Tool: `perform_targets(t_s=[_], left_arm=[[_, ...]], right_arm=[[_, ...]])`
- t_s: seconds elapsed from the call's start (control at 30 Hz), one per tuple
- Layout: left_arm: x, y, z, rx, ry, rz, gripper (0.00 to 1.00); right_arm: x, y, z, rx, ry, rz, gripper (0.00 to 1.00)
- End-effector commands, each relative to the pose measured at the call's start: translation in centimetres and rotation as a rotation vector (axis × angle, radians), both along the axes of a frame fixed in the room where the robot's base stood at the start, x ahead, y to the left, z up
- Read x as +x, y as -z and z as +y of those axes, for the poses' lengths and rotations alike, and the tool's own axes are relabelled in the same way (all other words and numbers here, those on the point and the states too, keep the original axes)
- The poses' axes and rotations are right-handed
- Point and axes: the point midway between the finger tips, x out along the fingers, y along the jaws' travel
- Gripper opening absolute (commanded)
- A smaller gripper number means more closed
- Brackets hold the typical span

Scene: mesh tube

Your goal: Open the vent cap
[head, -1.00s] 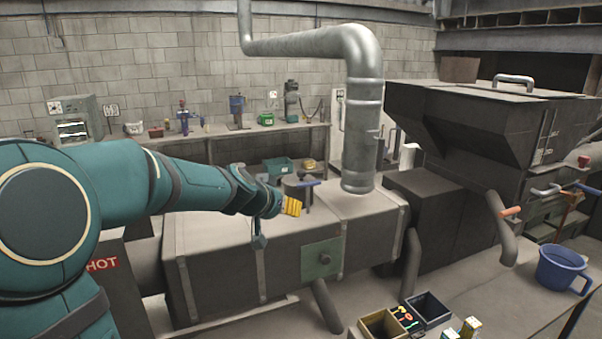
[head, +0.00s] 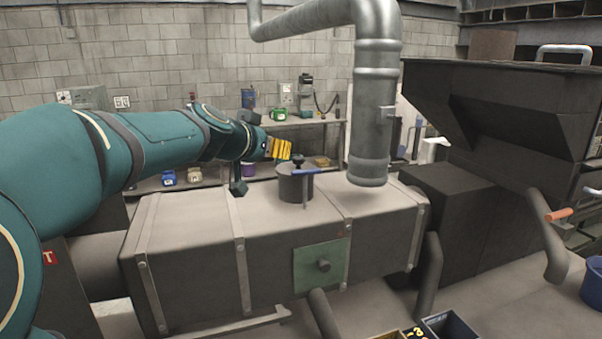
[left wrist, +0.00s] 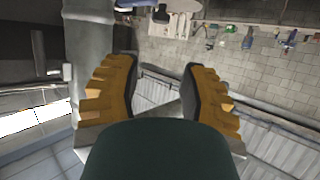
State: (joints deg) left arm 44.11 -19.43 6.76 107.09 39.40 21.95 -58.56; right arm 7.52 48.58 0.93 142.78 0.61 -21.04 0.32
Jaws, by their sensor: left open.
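The vent cap appears to be the lid of a short dark grey cylinder (head: 296,187) standing upright on the long metal duct (head: 190,218). A black knob (head: 298,160) sits on its top, and a blue lever (head: 305,172) lies across its right side. The lid looks closed. My left gripper (head: 284,149), with yellow fingers, is just above and left of the knob, with no contact visible. In the left wrist view my left gripper (left wrist: 160,95) is open with nothing between its fingers. My right gripper is not in view.
A thick vertical pipe (head: 371,120) stands right of the cylinder. A dark hopper (head: 510,110) is further right. A workbench (head: 300,122) with small items is behind. A green plate (head: 321,266) is on the duct's front. The duct's top left of the cylinder is clear.

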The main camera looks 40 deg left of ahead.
Motion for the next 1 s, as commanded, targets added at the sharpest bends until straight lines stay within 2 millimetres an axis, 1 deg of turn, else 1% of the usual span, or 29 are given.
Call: perform_targets(t_s=[0.03,0.1,0.23,0.33,0.57,0.8,1.0], left_arm=[[0.0,0.7,0.0,-0.001,0.001,0.001,0.42],[0.1,0.9,0.0,-0.001,0.001,0.001,0.42],[0.5,1.1,0.1,-0.001,0.001,0.002,0.42],[1.5,1.5,0.5,-0.003,0.001,0.003,0.42],[5.3,3.1,1.7,-0.005,0.002,0.004,0.42],[9.2,4.7,2.9,-0.005,0.002,0.003,0.42],[11.4,5.6,3.6,-0.003,0.0,0.002,0.42]], right_arm=[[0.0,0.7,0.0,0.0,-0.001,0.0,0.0],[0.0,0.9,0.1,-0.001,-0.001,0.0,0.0],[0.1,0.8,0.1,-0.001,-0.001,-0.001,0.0],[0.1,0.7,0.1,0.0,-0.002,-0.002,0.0],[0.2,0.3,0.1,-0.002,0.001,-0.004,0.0],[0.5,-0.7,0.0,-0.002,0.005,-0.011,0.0],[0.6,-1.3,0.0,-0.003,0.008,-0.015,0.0]])
